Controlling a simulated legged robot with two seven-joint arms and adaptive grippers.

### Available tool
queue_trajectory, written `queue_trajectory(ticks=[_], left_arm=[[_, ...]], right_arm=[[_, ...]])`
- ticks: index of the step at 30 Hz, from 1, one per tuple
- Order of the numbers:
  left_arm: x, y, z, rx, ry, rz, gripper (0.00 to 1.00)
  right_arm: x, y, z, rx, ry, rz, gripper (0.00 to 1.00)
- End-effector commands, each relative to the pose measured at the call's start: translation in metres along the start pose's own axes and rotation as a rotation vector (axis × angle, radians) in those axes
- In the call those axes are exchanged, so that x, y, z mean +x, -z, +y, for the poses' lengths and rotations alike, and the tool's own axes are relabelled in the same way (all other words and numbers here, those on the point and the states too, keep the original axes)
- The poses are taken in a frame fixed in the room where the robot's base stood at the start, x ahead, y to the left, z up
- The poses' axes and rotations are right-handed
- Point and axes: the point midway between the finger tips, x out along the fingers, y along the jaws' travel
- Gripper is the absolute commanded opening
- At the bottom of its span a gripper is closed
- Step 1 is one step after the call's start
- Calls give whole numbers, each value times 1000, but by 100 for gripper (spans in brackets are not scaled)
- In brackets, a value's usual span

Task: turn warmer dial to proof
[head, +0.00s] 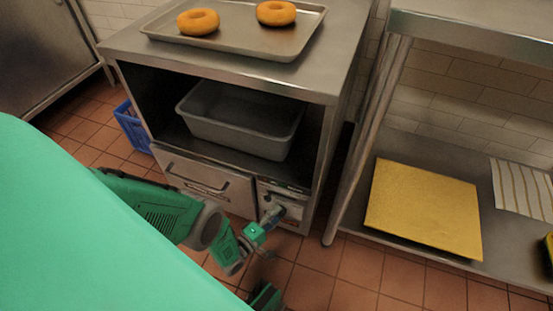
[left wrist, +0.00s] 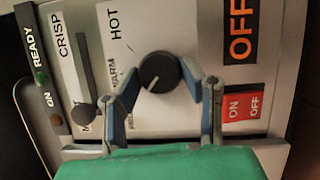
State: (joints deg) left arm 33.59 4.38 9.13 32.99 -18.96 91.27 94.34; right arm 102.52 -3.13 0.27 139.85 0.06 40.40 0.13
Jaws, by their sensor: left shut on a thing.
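The warmer dial is a round black knob (left wrist: 160,72) with a white pointer line, on a pale control panel in the left wrist view. The line points to the lower left of that picture. HOT and WARM are printed to the left of the knob; other lettering is partly covered by a finger. My left gripper (left wrist: 163,88) has its two fingers on either side of the knob and is shut on it. In the head view my left gripper (head: 273,217) is at the panel low on the steel cabinet's front.
A slider (left wrist: 84,100) marked CRISP and a red ON/OFF switch (left wrist: 242,104) flank the dial. A drawer front (head: 205,183) is left of the panel. A grey tub (head: 240,122) sits in the cabinet; a tray (head: 235,45) with two bagels is on top. A shelf (head: 400,255) stands right.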

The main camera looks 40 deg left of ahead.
Motion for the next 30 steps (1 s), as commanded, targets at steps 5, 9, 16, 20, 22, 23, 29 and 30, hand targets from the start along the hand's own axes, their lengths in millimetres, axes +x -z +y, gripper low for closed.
queue_trajectory(ticks=[5,9,16,20,22,23,29,30], left_arm=[[-6,1,-5,-2,16,4,7],[-5,1,-4,-1,14,3,56],[-3,0,-2,0,7,2,56],[-8,0,-2,0,8,1,56],[-17,0,-2,0,9,1,56],[-22,0,-3,0,10,2,56],[-65,1,-3,-1,11,2,56],[-73,1,-3,-1,12,3,56]], right_arm=[[0,0,0,0,0,0,40],[0,0,0,0,0,0,40],[0,0,0,0,0,0,40],[0,-1,0,0,0,2,40],[0,-1,0,0,0,2,40],[0,-1,0,0,0,2,40],[0,-1,0,0,0,2,40],[0,-1,0,0,0,2,40]])
